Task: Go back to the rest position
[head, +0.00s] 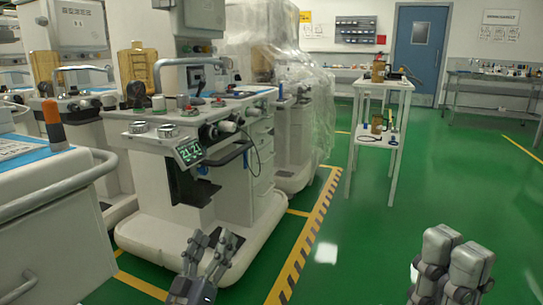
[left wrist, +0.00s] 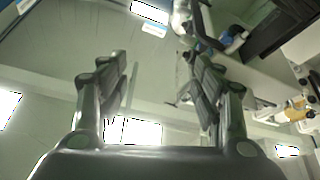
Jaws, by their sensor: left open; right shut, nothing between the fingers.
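My left gripper (head: 214,250) is at the bottom centre of the head view, in front of the lower part of the anaesthesia cart (head: 240,205). Its fingers are apart and hold nothing. In the left wrist view the same gripper (left wrist: 160,75) shows its two fingers spread, with empty space between them. My right gripper (head: 455,245) is at the bottom right of the head view, over the green floor. Its fingers are together, with nothing seen between them. Its lower part is cut off by the frame edge.
The cart carries a small display (head: 188,151) and a handle rail. A white cart (head: 50,225) stands close at the left. A white shelf stand (head: 381,85) with several items is at the back. Green floor (head: 370,240) lies clear at the right, beside a yellow-black stripe (head: 310,235).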

